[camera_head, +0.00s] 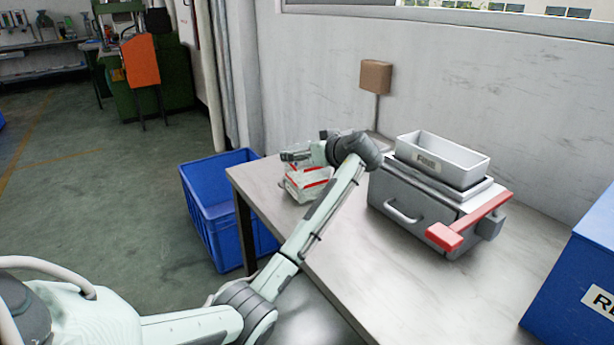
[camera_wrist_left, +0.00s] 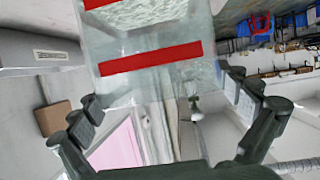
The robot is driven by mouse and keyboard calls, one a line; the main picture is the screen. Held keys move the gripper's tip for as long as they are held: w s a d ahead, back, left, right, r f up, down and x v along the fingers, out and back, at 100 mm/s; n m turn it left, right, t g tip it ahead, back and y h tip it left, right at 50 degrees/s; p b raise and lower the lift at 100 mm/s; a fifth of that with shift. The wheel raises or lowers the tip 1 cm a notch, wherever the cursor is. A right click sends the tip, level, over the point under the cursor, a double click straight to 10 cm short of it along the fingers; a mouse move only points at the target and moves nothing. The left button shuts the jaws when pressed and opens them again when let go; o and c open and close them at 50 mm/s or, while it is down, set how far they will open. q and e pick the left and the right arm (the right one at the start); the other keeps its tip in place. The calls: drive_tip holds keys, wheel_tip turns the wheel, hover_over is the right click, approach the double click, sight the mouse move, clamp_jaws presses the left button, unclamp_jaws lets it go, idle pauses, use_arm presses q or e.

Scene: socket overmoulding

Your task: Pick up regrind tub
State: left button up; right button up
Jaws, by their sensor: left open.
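A clear tub with red bands (camera_head: 308,187), which I take to be the regrind tub, stands on the table near its far left corner. It shows large in the left wrist view (camera_wrist_left: 150,60), with pale granules visible through its wall. Its label is not readable, and the gripper hides part of its top in the head view. My left gripper (camera_head: 297,157) is at the upper part of the tub. In the left wrist view my left gripper (camera_wrist_left: 165,92) is open, with fingers on either side of the tub and visible gaps. My right gripper is not in view.
A grey machine (camera_head: 410,205) with a red bar (camera_head: 470,222) and a labelled white tray (camera_head: 448,155) on top stands right of my arm. A blue crate (camera_head: 205,195) is on the floor at left. A blue box (camera_head: 570,285) is at right. The front table (camera_head: 400,290) is clear.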

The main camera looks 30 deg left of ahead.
use_arm(q)
drive_tip(key=x, duration=0.3)
drive_tip(key=shift+a+f, duration=0.1)
drive_tip(key=shift+a, duration=0.05)
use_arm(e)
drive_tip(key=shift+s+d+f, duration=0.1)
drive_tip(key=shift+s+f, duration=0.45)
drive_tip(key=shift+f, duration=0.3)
use_arm(q)
drive_tip(key=shift+c, duration=0.2)
drive_tip(key=c, duration=1.9)
drive_tip(key=shift+o, duration=0.2)
